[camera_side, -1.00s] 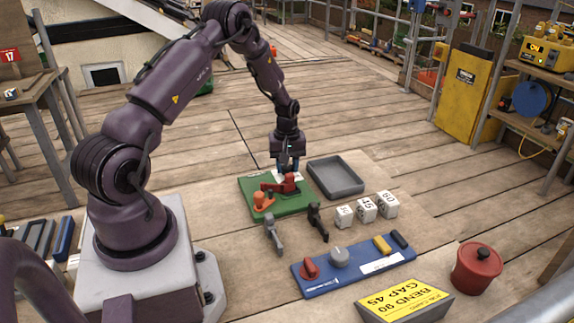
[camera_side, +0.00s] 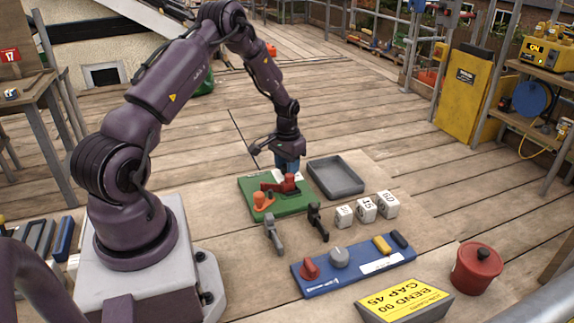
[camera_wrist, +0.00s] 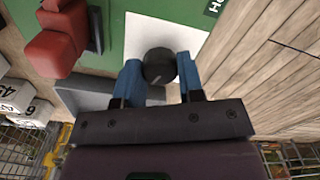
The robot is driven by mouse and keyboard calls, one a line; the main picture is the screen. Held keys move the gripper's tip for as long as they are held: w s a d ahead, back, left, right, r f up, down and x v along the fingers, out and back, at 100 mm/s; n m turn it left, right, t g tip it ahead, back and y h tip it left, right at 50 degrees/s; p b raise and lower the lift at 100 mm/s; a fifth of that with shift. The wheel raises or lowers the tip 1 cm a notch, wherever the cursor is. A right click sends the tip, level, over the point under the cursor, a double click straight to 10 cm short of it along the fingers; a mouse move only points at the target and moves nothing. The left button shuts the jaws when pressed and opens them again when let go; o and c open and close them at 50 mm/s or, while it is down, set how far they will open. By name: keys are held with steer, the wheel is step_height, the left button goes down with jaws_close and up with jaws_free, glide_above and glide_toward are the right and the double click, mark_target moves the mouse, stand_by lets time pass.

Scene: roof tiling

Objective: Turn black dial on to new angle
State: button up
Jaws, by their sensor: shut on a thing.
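The black dial (camera_wrist: 158,66) sits on a white plate (camera_wrist: 135,40) on the green board, with a light pointer line on its top. My gripper (camera_wrist: 157,80) has its two blue fingers on either side of the dial, shut on it, in the wrist view. In the side view, my gripper (camera_side: 287,168) is low over the back of the green board (camera_side: 295,208), and my fingers and wrist hide the dial there.
A red clamp (camera_side: 280,185) and an orange piece (camera_side: 263,200) are on the green board close to my gripper. A grey tray (camera_side: 335,177) stands just to the right. White number cubes (camera_side: 366,209), dark tools (camera_side: 317,222) and a blue panel (camera_side: 352,266) lie in front.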

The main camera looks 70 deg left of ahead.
steer(key=shift+m, duration=0.8)
steer(key=o, duration=0.9)
steer(key=shift+r, duration=0.1)
step_height(320, 180, up, 13)
steer(key=shift+f, duration=0.1)
